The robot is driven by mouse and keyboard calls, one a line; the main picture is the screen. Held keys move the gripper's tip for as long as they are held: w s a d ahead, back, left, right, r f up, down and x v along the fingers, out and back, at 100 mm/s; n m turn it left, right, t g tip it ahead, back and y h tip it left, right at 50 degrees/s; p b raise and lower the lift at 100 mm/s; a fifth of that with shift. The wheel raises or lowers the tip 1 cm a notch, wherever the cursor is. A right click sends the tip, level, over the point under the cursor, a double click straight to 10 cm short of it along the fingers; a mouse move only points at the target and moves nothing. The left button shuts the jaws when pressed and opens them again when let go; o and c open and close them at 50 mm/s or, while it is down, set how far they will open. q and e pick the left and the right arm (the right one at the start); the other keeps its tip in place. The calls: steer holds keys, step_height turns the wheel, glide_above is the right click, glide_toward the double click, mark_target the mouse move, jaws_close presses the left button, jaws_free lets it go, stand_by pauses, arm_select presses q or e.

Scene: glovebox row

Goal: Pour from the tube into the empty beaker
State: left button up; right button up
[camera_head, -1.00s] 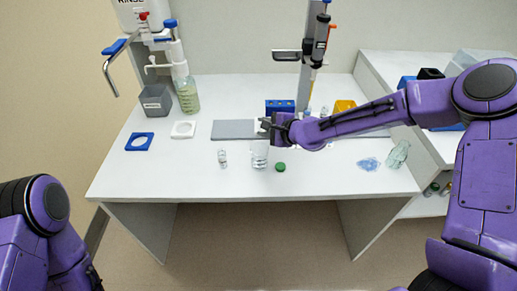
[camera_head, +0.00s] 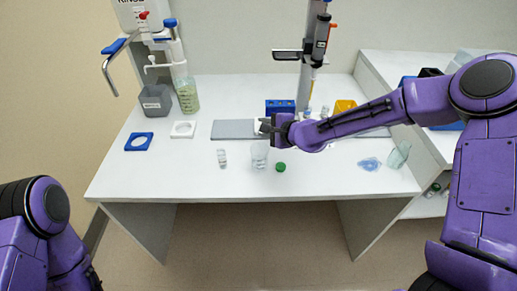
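A clear glass beaker (camera_head: 260,157) stands upright on the white table near the middle; whether any liquid is in it is too small to tell. A small clear vial (camera_head: 222,158) stands to its left. A green cap (camera_head: 281,167) lies just to the beaker's right. My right gripper (camera_head: 266,127) reaches in from the right, just above and behind the beaker in the picture. Its fingers point left; their grip is too small and dark to read. I cannot make out a tube in them. My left arm shows at the lower left, its gripper out of view.
A grey mat (camera_head: 233,129) lies behind the beaker. Behind it are a blue rack (camera_head: 280,106), a yellow holder (camera_head: 344,106) and a stand (camera_head: 307,60). Blue and white ring holders (camera_head: 139,142) sit left. A blue spill (camera_head: 369,164) and crumpled glove (camera_head: 398,155) lie right. The front left table is clear.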

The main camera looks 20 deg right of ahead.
steer(key=shift+r+n+t+h+b, duration=0.35)
steer(key=shift+n+t+h+b, duration=0.15)
steer(key=shift+n+b, duration=0.15)
stand_by(2.4)
steer(key=shift+f+n+t+b, duration=0.4)
steer(key=shift+n+b, duration=0.15)
steer(key=shift+b, duration=0.15)
stand_by(2.6)
